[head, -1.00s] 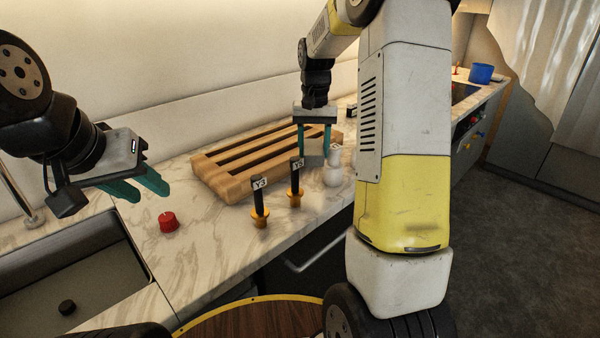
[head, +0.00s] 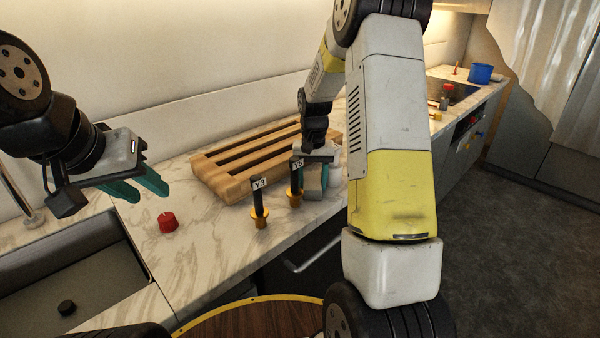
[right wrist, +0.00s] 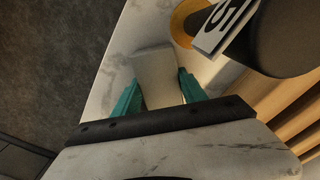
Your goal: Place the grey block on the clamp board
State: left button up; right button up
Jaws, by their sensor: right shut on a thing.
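The grey block (right wrist: 157,80) sits between the teal fingers of my right gripper (right wrist: 158,92), which is shut on it. In the head view the block (head: 314,181) and my right gripper (head: 317,176) are low over the counter, just right of a black and yellow clamp (head: 296,186). I cannot tell whether the block touches the counter. A wooden slatted board (head: 228,187), which looks like the clamp board, lies behind the clamps. My left gripper (head: 142,187) is open and empty over the counter's left part.
Another Y3-labelled clamp (head: 259,205) stands at the board's front. A red knob-like item (head: 168,222) is on the marble counter (head: 205,250), near the sink (head: 75,270). The counter between sink and clamps is mostly clear.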

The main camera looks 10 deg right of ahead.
jog(key=shift+f, duration=0.1)
jog(key=o, duration=1.4)
jog(key=shift+o, duration=0.2)
